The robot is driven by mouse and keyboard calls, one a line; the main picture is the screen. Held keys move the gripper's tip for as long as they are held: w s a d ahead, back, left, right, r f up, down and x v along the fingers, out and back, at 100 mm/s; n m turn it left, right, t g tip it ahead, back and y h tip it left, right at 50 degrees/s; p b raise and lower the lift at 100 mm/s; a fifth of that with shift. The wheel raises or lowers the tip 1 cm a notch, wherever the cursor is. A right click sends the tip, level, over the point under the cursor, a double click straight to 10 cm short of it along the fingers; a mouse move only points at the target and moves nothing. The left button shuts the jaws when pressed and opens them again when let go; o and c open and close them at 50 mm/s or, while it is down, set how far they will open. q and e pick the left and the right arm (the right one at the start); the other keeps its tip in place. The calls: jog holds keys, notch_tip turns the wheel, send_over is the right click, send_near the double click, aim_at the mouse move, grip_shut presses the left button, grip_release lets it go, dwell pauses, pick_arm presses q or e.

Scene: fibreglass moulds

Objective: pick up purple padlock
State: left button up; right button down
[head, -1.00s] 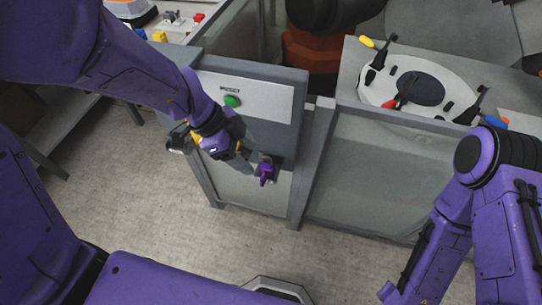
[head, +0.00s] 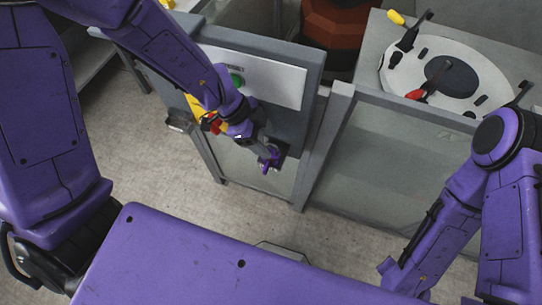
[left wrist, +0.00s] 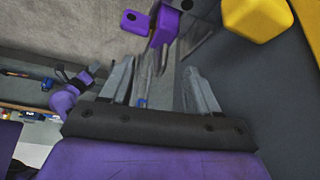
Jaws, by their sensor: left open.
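The purple padlock (head: 270,158) hangs at the lower edge of the grey control panel on the fence. In the left wrist view the padlock (left wrist: 164,26) is at the top, just beyond the fingertips. My left gripper (head: 257,142) reaches down to it from the upper left, very near it. In the left wrist view my left gripper (left wrist: 158,80) has its two fingers spread, with nothing held between them. Whether a finger touches the padlock I cannot tell.
The grey control panel (head: 290,118) has a green button (head: 237,80). A yellow part (left wrist: 255,18) sits close to the right finger. A fence post (head: 322,140) stands right of the padlock. A table with a white mould plate (head: 480,75) is behind the fence.

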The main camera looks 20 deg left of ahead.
aim_at(272, 147)
pick_arm(q)
jog(key=b+x, duration=0.1)
jog(key=x, duration=0.4)
jog(key=shift+s, duration=0.1)
jog(key=shift+d+f, duration=0.1)
grip_shut()
